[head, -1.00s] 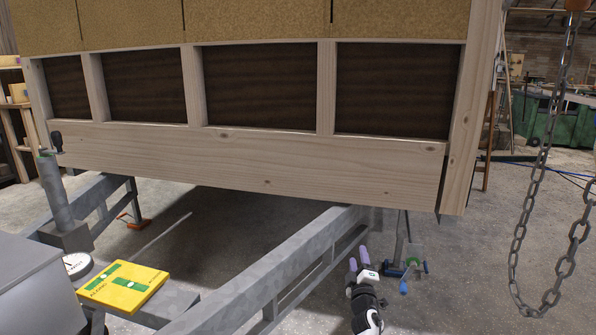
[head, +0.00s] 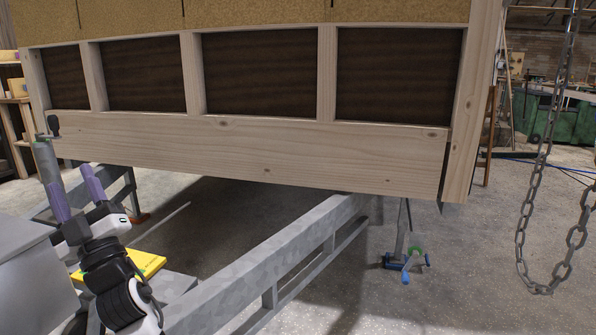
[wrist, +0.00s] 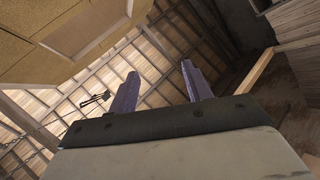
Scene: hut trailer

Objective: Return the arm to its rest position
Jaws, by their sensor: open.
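My gripper (head: 72,188) is at the lower left of the head view, its two purple fingers pointing up and spread apart with nothing between them. My black and white arm rises from the bottom edge and hides part of the yellow case and the grey trailer frame. In the wrist view my gripper (wrist: 160,88) is also open and empty, its fingers pointing toward the roof beams. Whether the fingers touch the grey post behind them, I cannot tell.
The wooden hut wall (head: 270,155) spans the view above the grey trailer frame (head: 285,265). A yellow case (head: 148,264) lies near my arm. A grey post (head: 48,165) stands at left. A blue-footed jack stand (head: 404,262) and a hanging chain (head: 527,230) are at right. Floor at lower right is clear.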

